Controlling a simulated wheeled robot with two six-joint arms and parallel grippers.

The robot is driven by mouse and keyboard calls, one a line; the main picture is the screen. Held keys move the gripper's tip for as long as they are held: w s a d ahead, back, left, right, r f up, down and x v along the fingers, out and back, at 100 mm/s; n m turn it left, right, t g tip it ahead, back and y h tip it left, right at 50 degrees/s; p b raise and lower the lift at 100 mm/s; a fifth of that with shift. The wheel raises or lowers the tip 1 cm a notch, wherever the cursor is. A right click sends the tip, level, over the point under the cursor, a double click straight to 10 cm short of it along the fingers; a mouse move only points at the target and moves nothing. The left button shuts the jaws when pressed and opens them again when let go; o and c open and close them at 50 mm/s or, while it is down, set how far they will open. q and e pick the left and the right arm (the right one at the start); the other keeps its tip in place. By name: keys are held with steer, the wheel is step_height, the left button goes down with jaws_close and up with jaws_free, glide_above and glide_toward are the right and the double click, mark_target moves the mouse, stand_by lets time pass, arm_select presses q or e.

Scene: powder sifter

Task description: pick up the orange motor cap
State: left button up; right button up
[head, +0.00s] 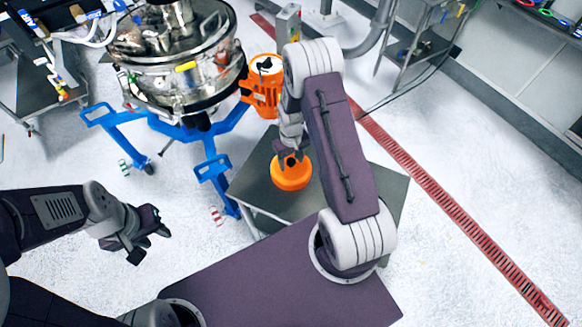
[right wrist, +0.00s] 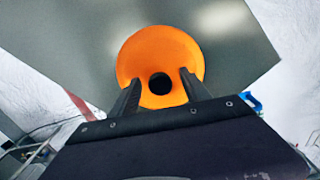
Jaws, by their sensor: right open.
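The orange motor cap (head: 292,176) lies on a grey metal table in the head view. It is round, and in the right wrist view the cap (right wrist: 158,50) shows a dark hole near its middle. My right gripper (head: 289,160) is over the cap from above, and its fingers partly cover it. In the right wrist view my right gripper (right wrist: 158,86) is open, with one finger on each side of the hole. I cannot tell whether the fingers touch the cap. My left gripper (head: 148,236) hangs over the floor at the left, apart from everything; its fingers look spread.
The grey table (head: 262,160) is otherwise bare. A shiny steel sifter (head: 180,85) on a blue wheeled frame (head: 212,170) stands behind it at the left, with an orange motor (head: 262,92) at its side. A red floor grate (head: 440,190) runs along the right.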

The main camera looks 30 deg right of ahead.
steer(key=shift+f, duration=0.3)
jaws_close()
stand_by(1.2)
